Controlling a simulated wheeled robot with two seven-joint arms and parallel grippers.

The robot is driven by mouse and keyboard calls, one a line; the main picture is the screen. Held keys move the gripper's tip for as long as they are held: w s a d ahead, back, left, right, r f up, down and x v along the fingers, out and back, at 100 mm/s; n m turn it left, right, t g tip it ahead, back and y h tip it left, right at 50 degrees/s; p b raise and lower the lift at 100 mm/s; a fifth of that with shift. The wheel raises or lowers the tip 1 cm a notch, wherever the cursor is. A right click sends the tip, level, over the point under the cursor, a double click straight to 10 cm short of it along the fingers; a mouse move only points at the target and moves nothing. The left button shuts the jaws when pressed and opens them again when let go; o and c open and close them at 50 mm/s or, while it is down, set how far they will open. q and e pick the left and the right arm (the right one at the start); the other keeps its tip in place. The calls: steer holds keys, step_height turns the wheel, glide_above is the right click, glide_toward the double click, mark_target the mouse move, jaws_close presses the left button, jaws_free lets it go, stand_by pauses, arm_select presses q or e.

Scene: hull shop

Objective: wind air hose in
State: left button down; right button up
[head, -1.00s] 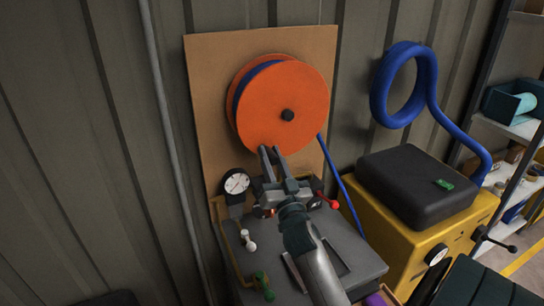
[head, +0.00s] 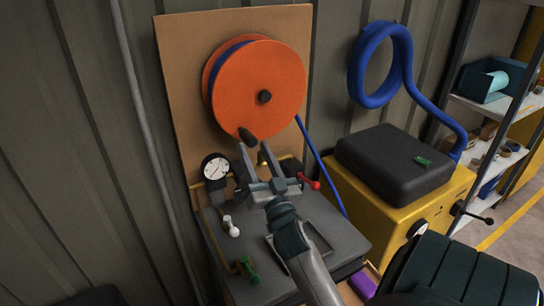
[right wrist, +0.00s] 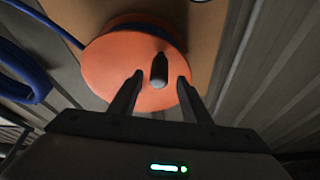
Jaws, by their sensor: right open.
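The orange hose reel (head: 285,75) is mounted on a brown board, with blue air hose wound behind its front disc. A dark handle knob (head: 247,134) sticks out near the disc's lower edge, below the dark centre hub (head: 264,97). The hose (head: 322,163) runs down from the reel's right side. My right gripper (head: 253,149) is open just below the knob in the head view. In the right wrist view the knob (right wrist: 159,70) lies between the two open fingers (right wrist: 157,86), in front of the orange disc; I cannot tell if they touch it. My left gripper is not in view.
Below the reel are a pressure gauge (head: 215,167), a red-knobbed lever (head: 311,184) and a grey bench top (head: 335,234) with small valves. A yellow machine (head: 400,205) with a black top stands at right, near a hanging blue coil (head: 357,70). Shelves stand far right.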

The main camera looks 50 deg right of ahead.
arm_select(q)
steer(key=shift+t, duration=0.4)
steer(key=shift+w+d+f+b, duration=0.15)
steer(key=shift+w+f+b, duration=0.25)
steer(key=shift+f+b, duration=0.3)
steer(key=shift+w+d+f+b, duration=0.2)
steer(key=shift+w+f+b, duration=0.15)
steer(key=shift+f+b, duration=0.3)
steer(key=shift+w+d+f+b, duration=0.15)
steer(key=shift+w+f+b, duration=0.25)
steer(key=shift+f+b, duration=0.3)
arm_select(e)
steer(key=v, duration=1.2)
steer(key=shift+s, duration=0.2)
steer(key=shift+a, duration=0.1)
